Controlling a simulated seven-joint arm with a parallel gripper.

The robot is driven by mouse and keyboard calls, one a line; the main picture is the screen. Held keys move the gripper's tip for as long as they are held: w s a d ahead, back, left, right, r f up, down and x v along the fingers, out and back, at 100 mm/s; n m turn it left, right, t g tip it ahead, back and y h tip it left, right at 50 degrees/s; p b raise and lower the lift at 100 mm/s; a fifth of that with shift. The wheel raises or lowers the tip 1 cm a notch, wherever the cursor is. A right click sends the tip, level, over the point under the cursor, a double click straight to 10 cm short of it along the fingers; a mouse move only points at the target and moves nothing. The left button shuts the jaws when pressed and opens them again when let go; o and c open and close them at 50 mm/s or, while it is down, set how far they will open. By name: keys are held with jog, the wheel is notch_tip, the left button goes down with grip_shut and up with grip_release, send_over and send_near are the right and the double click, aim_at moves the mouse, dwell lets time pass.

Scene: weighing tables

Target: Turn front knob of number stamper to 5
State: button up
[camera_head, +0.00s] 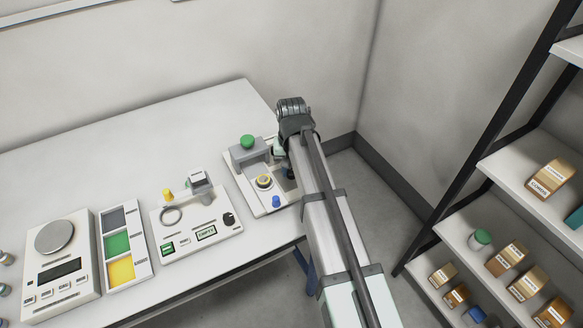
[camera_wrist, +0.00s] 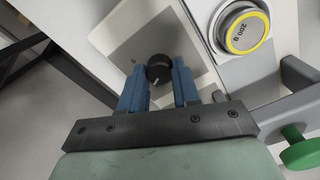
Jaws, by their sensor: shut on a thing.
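The number stamper (camera_head: 249,152) stands near the right edge of the white table, with a grey body and a green ball handle (camera_head: 247,141). That handle also shows at lower right in the wrist view (camera_wrist: 297,146). A round black knob (camera_wrist: 158,69) with a pale pointer line sits on a pale plate in the wrist view. My gripper (camera_wrist: 158,72) has its blue fingers shut on this knob, one on each side. In the head view my arm hides the knob and most of the gripper. No number is readable around the knob.
A shelf (camera_head: 460,235) stands right.

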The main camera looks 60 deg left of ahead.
jog(key=m, duration=0.4)
jog(key=shift+m, duration=0.4)
dwell(0.4)
jog(key=o, duration=1.1)
jog(key=shift+c, duration=0.2)
jog(key=shift+r, duration=0.1)
notch_tip(320, 180, up, 14)
jog(key=shift+f, duration=0.25)
